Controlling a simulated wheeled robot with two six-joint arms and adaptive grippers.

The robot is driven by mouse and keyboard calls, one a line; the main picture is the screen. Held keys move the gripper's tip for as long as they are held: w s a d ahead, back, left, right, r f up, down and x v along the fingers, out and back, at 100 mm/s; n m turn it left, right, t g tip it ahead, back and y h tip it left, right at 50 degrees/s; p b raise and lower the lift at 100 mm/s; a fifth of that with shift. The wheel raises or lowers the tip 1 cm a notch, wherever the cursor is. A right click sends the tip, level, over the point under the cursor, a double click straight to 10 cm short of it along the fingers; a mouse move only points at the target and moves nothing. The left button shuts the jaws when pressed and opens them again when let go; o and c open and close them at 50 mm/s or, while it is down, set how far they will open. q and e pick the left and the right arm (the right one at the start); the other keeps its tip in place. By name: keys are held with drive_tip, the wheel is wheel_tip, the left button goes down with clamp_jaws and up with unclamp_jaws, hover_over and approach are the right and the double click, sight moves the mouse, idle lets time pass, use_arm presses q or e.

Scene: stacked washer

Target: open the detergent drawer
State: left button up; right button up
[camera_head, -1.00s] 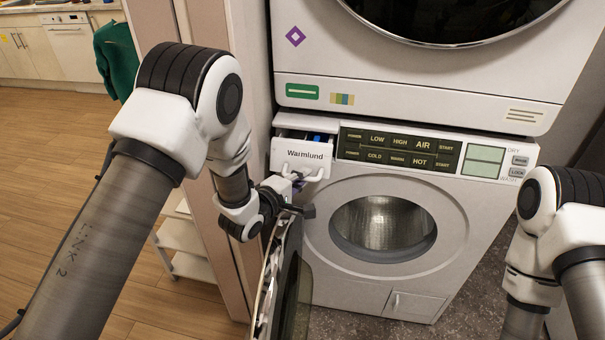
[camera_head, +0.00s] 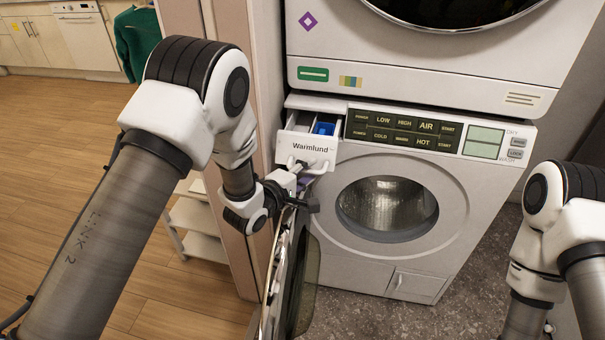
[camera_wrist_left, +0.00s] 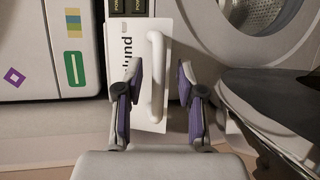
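The detergent drawer (camera_head: 307,150) is the white box marked "Warmlund" at the upper left of the washer. It stands pulled out, with a blue insert (camera_head: 324,128) showing inside. Its white bar handle (camera_wrist_left: 157,75) shows in the left wrist view. My left gripper (camera_wrist_left: 158,98) is open, with one purple-padded finger on each side of the handle and a gap to each. In the head view the left gripper (camera_head: 297,182) is at the drawer's front, partly hidden by its own wrist. My right arm is at the right edge; its gripper is not seen.
The washer's round door (camera_head: 293,270) hangs open just below my left gripper; its dark glass also shows at right in the left wrist view (camera_wrist_left: 275,100). A dryer (camera_head: 420,75) sits above. A wall panel (camera_head: 228,150) stands left of the machines.

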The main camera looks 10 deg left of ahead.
use_arm(q)
drive_tip(key=v, duration=1.2)
